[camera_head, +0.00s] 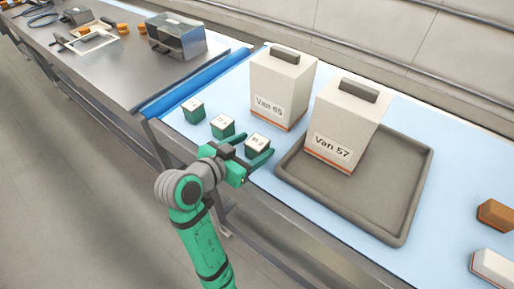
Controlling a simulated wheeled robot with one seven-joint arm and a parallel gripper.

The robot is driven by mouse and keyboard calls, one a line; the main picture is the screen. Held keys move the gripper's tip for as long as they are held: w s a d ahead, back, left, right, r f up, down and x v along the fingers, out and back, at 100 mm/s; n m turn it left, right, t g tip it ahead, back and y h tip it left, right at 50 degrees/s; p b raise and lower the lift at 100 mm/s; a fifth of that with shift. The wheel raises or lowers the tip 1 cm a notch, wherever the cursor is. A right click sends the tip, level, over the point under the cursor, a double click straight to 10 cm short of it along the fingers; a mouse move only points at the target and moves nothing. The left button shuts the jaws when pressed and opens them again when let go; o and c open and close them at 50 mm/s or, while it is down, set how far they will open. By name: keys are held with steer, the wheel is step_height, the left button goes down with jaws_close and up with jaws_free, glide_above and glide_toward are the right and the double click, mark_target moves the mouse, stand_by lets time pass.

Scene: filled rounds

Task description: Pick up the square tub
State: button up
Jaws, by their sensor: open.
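Three small square tubs with green sides and pale, marked tops stand in a row on the blue surface: a left one (194,111), a middle one (223,126) and a right one (258,142). The markings on their tops are too small to read. My gripper (252,153) is open at the right tub, with one finger in front of its lower near side. The other finger is close by on the left. I cannot tell whether the fingers touch the tub.
Tall white boxes labelled Van 65 (279,88) and Van 57 (343,125) stand behind; Van 57 is on a grey tray (408,205) to the right. An orange-brown block (496,215) and a white one (492,266) are at far right. A metal counter (130,75) adjoins at left.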

mark_target(265, 141)
steer(key=shift+d+x, duration=0.15)
steer(key=shift+x, duration=1.2)
steer(key=shift+d+x, duration=0.15)
steer(key=shift+x, duration=1.25)
steer(key=shift+s+a+r, duration=0.1)
steer(key=shift+s+r, duration=0.05)
steer(key=shift+r, duration=0.05)
steer(key=c, duration=1.2)
